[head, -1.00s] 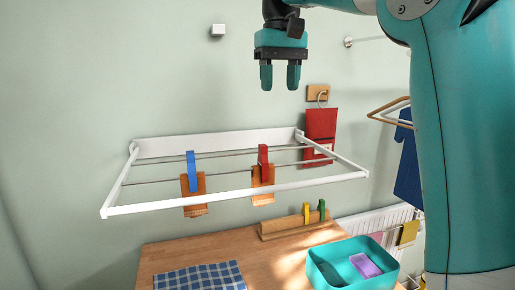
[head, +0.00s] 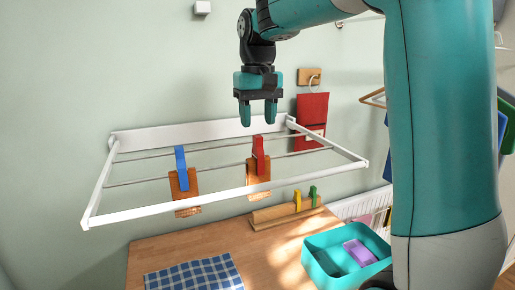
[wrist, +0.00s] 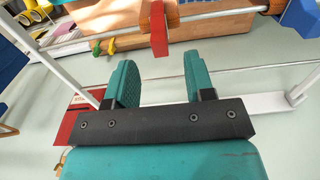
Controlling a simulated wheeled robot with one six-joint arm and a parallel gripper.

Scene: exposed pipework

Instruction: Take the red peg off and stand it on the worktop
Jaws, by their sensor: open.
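The red peg (head: 258,156) stands upright on a rod of the white drying rack (head: 220,194), clipped over an orange cloth (head: 258,178). In the wrist view the red peg (wrist: 158,28) shows beyond the fingertips, near the middle. My gripper (head: 258,118) is open and empty, pointing down, a little above the red peg in the head view and apart from it. The worktop (head: 265,260) is wooden and lies below the rack.
A blue peg (head: 181,168) holds another orange cloth left of the red one. A wooden block (head: 275,219) with yellow and green pegs, a teal tub (head: 316,268) and a checked cloth (head: 195,275) are on the worktop. Bare wood lies between cloth and tub.

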